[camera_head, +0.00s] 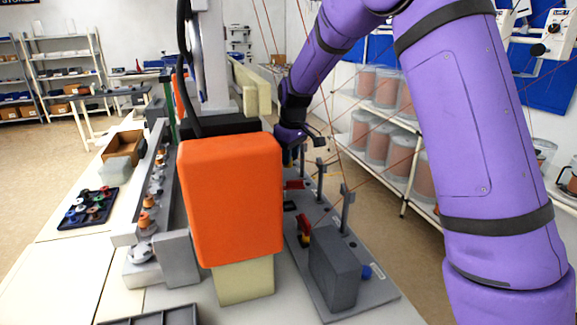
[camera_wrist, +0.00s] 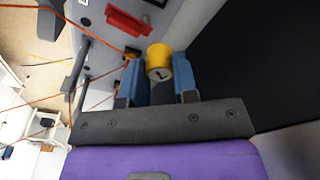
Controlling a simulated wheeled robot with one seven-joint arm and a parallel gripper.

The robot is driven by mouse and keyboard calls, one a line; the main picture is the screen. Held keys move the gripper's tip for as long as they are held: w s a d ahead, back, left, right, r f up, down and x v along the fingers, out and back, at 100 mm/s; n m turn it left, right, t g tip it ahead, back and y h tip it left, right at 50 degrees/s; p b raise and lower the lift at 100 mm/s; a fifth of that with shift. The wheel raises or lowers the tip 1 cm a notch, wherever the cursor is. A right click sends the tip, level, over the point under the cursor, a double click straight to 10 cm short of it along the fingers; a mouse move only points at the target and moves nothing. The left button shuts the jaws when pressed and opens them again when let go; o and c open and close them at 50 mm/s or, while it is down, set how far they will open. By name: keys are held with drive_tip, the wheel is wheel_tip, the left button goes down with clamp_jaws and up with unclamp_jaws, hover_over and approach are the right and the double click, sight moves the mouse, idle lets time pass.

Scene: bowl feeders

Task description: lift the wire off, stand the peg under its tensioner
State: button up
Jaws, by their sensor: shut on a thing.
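In the wrist view my gripper (camera_wrist: 159,80) has its two blue fingers on either side of a yellow cylindrical peg (camera_wrist: 158,62) with a dark mark on its end face. It is shut on this peg. A thin orange-red wire (camera_wrist: 97,40) runs across the upper left to a spot close beside the peg; I cannot tell if it touches it. Grey upright tensioner posts (camera_head: 347,208) stand in a row on a grey base plate (camera_head: 372,298).
A large orange block (camera_head: 232,195) stands left of the plate and blocks the view. A dark grey box (camera_head: 334,272) sits at the plate's near end. A red part (camera_wrist: 128,22) is near the peg. Several wires cross above the plate. Spool shelves (camera_head: 392,118) stand behind.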

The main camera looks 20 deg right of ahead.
drive_tip(key=shift+r+m, duration=0.4)
drive_tip(key=shift+r, duration=0.1)
drive_tip(key=shift+d+r, duration=0.1)
drive_tip(key=shift+d, duration=0.05)
drive_tip(key=d+r, duration=0.2)
drive_tip(key=d, duration=1.6)
drive_tip(key=shift+r, duration=0.15)
drive_tip(key=shift+d, duration=0.1)
